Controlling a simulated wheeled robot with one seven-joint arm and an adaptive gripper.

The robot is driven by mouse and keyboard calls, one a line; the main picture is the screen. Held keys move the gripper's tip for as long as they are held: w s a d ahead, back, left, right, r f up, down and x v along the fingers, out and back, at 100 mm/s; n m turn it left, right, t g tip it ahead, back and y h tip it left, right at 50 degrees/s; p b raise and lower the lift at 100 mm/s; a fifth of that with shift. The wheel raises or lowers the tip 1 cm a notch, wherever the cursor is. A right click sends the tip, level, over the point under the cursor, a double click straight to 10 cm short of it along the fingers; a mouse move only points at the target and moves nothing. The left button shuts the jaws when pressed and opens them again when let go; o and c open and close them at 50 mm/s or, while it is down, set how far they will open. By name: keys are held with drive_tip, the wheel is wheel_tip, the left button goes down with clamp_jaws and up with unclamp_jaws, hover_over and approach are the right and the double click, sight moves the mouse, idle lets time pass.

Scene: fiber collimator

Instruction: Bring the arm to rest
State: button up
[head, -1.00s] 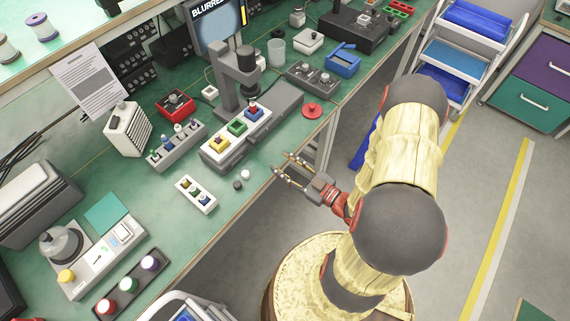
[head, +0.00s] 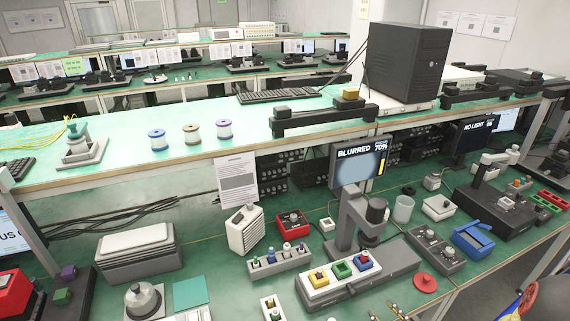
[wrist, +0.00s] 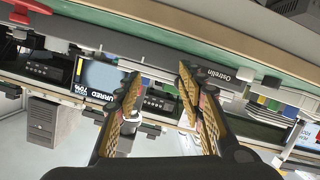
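My gripper shows in the wrist view (wrist: 158,72) with its two gold-padded fingers spread apart and nothing between them. In the head view only its fingertips (head: 386,313) show, at the bottom edge in front of the green bench (head: 460,275). Most of my arm is below the picture. The wrist view looks upside down, with the bench and a screen beyond the fingers. On the bench, the screen (head: 360,163) reads BLURRED 70%. Below it a grey microscope-like stand (head: 352,225) faces a white strip (head: 335,284) with yellow, green and blue pieces.
A red disc (head: 425,283) lies right of the strip. A shelf with a black computer tower (head: 408,63) runs above the bench.

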drive_tip(key=w+d+r+h, duration=0.1)
drive_tip(key=w, duration=0.1)
drive_tip(key=w+d+r+g+h, duration=0.1)
drive_tip(key=d+r, duration=0.1)
drive_tip(key=shift+w+r, duration=0.15)
drive_tip(key=shift+w, duration=0.25)
wheel_tip(320, 180, up, 15)
drive_tip(key=d+m+g+h, duration=0.1)
drive_tip(key=m+g+h, duration=0.3)
drive_tip(key=h, duration=0.1)
drive_tip(key=s+a+r+m+g+y, duration=0.1)
drive_tip(key=s+a+r, duration=0.4)
drive_tip(key=s+a, duration=0.3)
drive_tip(key=s+a+r+m+g+y, duration=0.1)
drive_tip(key=s+a+r, duration=0.4)
drive_tip(key=s, duration=0.8)
drive_tip(key=a+m+g, duration=0.1)
drive_tip(key=a, duration=0.1)
drive_tip(key=shift+s+a+r+g+y, duration=0.2)
drive_tip(key=shift+a+g+y, duration=0.1)
drive_tip(key=shift+a, duration=0.1)
